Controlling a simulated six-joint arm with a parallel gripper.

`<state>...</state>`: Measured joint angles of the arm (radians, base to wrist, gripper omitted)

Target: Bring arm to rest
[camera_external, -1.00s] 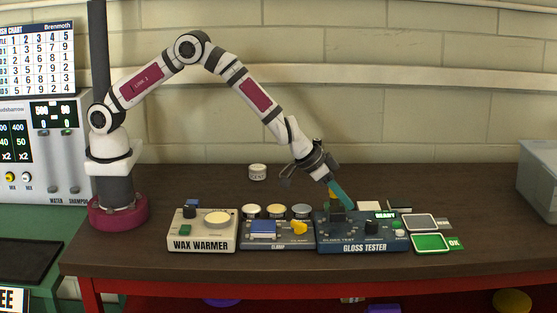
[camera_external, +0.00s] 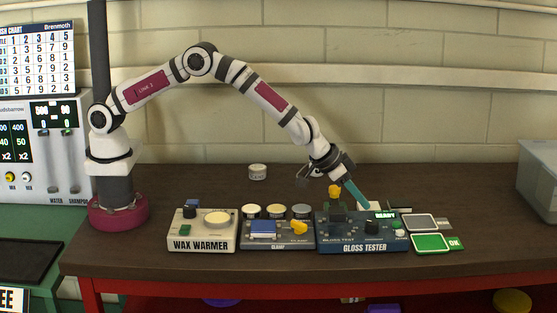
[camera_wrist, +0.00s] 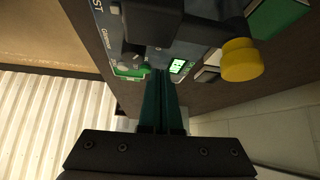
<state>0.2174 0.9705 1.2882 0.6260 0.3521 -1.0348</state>
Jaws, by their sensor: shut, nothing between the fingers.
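My arm reaches from its base at the left, over the table, to the gloss tester. My gripper (camera_external: 360,201) has teal fingers that point down and to the right, with the tips just above the back of the gloss tester. The fingers also show in the wrist view (camera_wrist: 161,80), pressed together with nothing between them. The gloss tester (camera_external: 345,245) is a dark blue box with a lit "READY" sign and a dark knob. Its yellow knob (camera_external: 335,190) shows behind it, and shows large in the wrist view (camera_wrist: 241,60).
The wax warmer (camera_external: 203,244) and the clamp unit (camera_external: 262,242) stand left of the tester. A white-framed pad (camera_external: 419,222) and a green "OK" pad (camera_external: 431,242) lie at its right. A small white tin (camera_external: 257,172) stands behind. A grey bin (camera_external: 540,170) is far right. The back of the table is mostly clear.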

